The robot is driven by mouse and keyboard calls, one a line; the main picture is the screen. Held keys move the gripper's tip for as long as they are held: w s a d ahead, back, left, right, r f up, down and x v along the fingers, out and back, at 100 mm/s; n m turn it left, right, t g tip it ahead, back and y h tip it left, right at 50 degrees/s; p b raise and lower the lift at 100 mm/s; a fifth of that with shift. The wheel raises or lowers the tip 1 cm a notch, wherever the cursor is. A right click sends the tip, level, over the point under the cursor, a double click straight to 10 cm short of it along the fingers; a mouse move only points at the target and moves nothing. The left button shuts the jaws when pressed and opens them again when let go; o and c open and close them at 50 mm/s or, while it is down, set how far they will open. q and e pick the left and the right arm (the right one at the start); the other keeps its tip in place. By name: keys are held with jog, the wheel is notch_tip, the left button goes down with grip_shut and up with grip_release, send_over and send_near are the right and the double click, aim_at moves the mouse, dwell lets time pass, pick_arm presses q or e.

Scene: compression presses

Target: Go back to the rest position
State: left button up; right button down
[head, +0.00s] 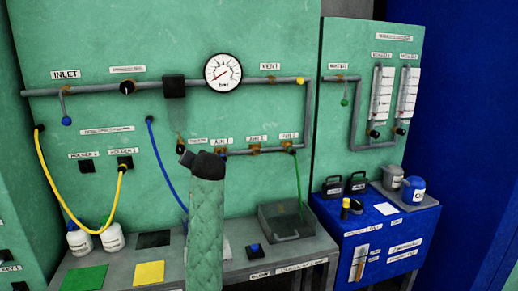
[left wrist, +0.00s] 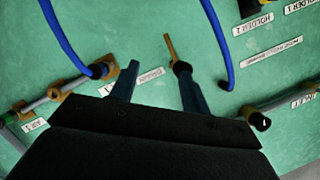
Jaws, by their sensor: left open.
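My left arm, in a green quilted sleeve, rises in the middle of the head view and ends in the dark left gripper (head: 187,157) in front of the green panel. In the left wrist view the left gripper (left wrist: 155,88) is open, its two fingers apart with bare panel and the drain label (left wrist: 149,76) between them. The drain valve (left wrist: 182,68), a black knob with an orange-brown lever, shows right by the right-hand finger; I cannot tell whether they touch. The drain valve's lever (head: 179,139) also shows in the head view just above the gripper. My right gripper is not in view.
Pipes with a gauge (head: 222,72) cross the panel. A blue hose (head: 165,172) hangs close to my arm, and a yellow hose (head: 65,190) hangs at left. A blue cabinet (head: 385,235) stands at right.

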pick_arm(q)
jog(key=s+d+f+g+h, duration=0.3)
jog(key=s+d+f+h, duration=0.1)
jog(key=s+f, duration=0.95)
jog(key=s+d+f+g+h, duration=0.2)
jog(key=s+d+f+h, duration=0.15)
jog(key=s+f, duration=0.95)
jog(key=s+a+f+g, duration=0.1)
jog(key=s+f+g, duration=0.5)
jog(key=s+f, duration=2.1)
jog(key=s, duration=0.4)
jog(key=shift+s+a+f+g, duration=0.15)
jog(key=shift+a+f+g, duration=0.1)
jog(key=shift+a+g, duration=0.15)
jog(key=shift+h, duration=0.25)
